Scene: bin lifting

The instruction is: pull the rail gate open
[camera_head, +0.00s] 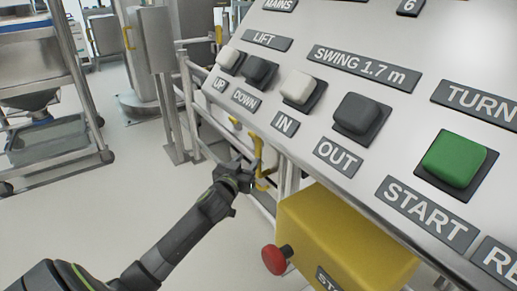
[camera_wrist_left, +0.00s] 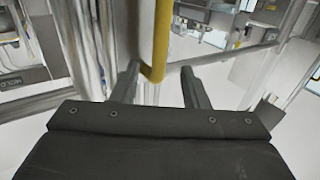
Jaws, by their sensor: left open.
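The rail gate (camera_head: 207,118) is a grey metal tube rail behind the lower left of the control panel. A yellow upright handle (camera_head: 258,150) shows on it beside my left gripper (camera_head: 250,176). In the left wrist view the yellow handle (camera_wrist_left: 161,40) comes down from the top, and its bent lower end lies between the fingertips of my left gripper (camera_wrist_left: 160,78), closer to the left finger. The jaws are open and a gap shows on the right side of the handle. Whether the left finger touches it I cannot tell. My right gripper is not in view.
The sloped control panel (camera_head: 300,128) with square buttons fills the upper right. Below it a yellow box (camera_head: 345,240) carries a red stop button (camera_head: 275,260). A wheeled metal frame (camera_head: 60,165) stands at the left. The pale floor (camera_head: 95,215) between is clear.

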